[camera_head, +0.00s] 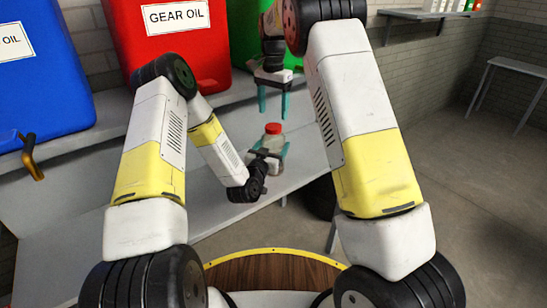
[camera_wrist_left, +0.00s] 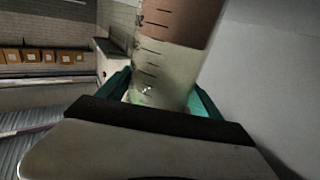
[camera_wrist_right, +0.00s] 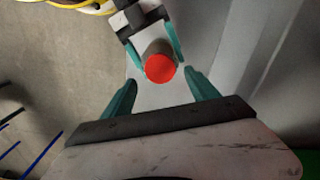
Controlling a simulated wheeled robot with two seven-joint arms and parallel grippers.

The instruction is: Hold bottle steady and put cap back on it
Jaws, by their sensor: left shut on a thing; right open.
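The bottle (camera_head: 268,143) is clear and stands roughly upright between the fingers of my left gripper (camera_head: 271,157). The left wrist view shows its marked wall (camera_wrist_left: 165,65) close up, with the left fingers (camera_wrist_left: 160,100) on both sides. A red cap (camera_head: 273,128) sits at the bottle's top; I cannot tell how firmly it is seated. My right gripper (camera_head: 272,103) is open, empty and pointing down above the cap, apart from it. In the right wrist view the cap (camera_wrist_right: 160,68) shows from above, just beyond and between the right fingertips (camera_wrist_right: 160,80).
A long grey bench (camera_head: 75,250) runs behind and below the bottle. Blue (camera_head: 45,85), red (camera_head: 175,65) and green (camera_head: 240,50) containers stand on a ledge behind it. Open floor (camera_head: 440,130) lies to the right.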

